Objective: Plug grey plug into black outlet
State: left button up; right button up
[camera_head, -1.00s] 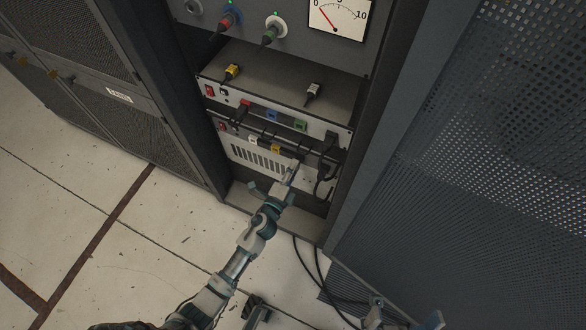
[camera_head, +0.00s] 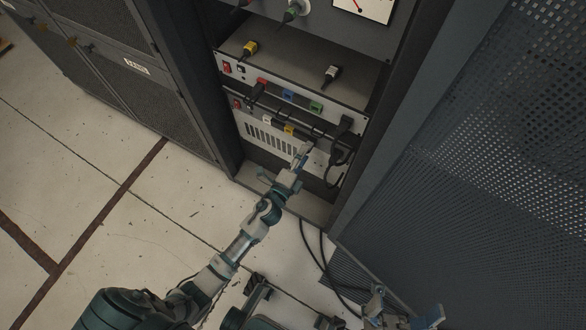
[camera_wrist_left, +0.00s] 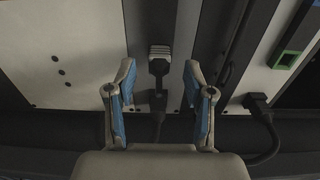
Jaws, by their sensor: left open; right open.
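A grey-headed plug (camera_head: 332,73) with a dark cable lies on the rack shelf in the head view. In the left wrist view, a pale grey ribbed plug (camera_wrist_left: 160,53) with a black cable is between and beyond my left gripper's fingers, not touching them; I cannot tell whether it is the same plug. My left gripper (camera_head: 304,154) is open in front of the lower rack unit; its blue-padded fingers also show in the wrist view (camera_wrist_left: 158,95). My right gripper (camera_head: 408,312) is open and empty, low at the bottom edge. I cannot single out a free black outlet.
A yellow plug (camera_head: 250,48) lies on the shelf. Blue (camera_head: 288,96) and green (camera_head: 315,107) outlets sit on the panel below. A black plug (camera_head: 344,124) and hanging cables crowd the right side. A perforated door (camera_head: 470,170) stands right; the floor left is clear.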

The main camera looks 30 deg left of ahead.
pick_arm(q)
jog(key=s, duration=0.9)
jog(key=shift+s+a, duration=0.15)
